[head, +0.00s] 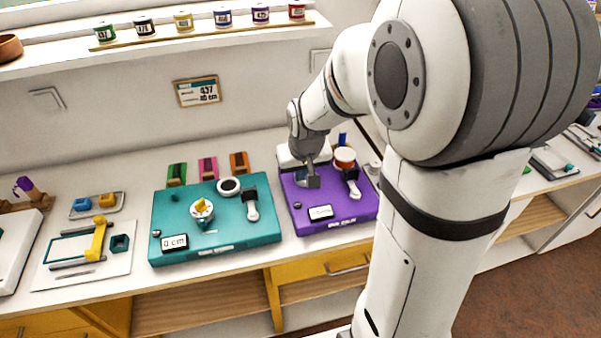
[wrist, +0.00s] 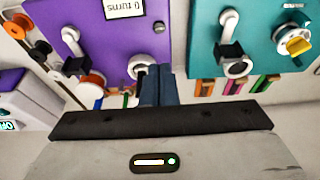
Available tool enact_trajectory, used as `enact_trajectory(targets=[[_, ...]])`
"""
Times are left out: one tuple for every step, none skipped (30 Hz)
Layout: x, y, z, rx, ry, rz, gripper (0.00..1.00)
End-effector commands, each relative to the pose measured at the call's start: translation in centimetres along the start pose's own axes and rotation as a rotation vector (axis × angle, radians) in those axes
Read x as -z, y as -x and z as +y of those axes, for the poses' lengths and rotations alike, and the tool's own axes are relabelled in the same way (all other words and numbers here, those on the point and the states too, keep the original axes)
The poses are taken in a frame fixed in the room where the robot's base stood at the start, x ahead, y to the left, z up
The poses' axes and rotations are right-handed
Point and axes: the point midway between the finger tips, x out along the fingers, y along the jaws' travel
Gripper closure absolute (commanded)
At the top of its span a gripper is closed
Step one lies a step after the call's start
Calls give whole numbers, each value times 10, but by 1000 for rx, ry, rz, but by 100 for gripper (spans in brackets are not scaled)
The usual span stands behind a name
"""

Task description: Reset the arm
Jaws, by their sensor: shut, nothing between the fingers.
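My gripper (head: 313,176) is over the back left part of the purple board (head: 335,221) in the head view. In the wrist view my gripper (wrist: 158,72) shows as dark fingers shut together, with nothing between them. The purple board also shows in the wrist view (wrist: 190,30), with a white lever, an orange disc and a label reading "0 turns". My fingertips overlap the board's edge in that view; I cannot tell whether they touch it. My arm hides part of the counter to the right.
A teal board (head: 170,215) with a yellow knob and a "0 cm" label lies to the left. Behind it are green, pink and orange blocks (head: 207,167). A small tray (head: 97,215) and a white mat (head: 120,263) are further left. Spools stand on the shelf (head: 215,36).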

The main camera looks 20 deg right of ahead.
Motion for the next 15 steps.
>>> enact_trajectory(targets=[[0, 0, 0, 0, 0, 0, 100], [0, 0, 0, 0, 0, 0, 100], [0, 0, 0, 0, 0, 0, 100], [0, 0, 0, 0, 0, 0, 100], [0, 0, 0, 0, 0, 0, 100], [0, 0, 0, 0, 0, 0, 100], [0, 0, 0, 0, 0, 0, 100], [0, 0, 0, 0, 0, 0, 100], [0, 1, 0, 0, 0, 1, 100], [-1, 2, 0, 0, 0, 1, 100], [-3, 5, 0, 0, 0, 1, 100], [-5, 11, 0, 0, 0, 2, 100], [-9, 16, 0, 0, 0, 2, 100], [-14, 23, 0, 0, 0, 1, 100], [-20, 33, 0, 0, 1, 1, 100]])
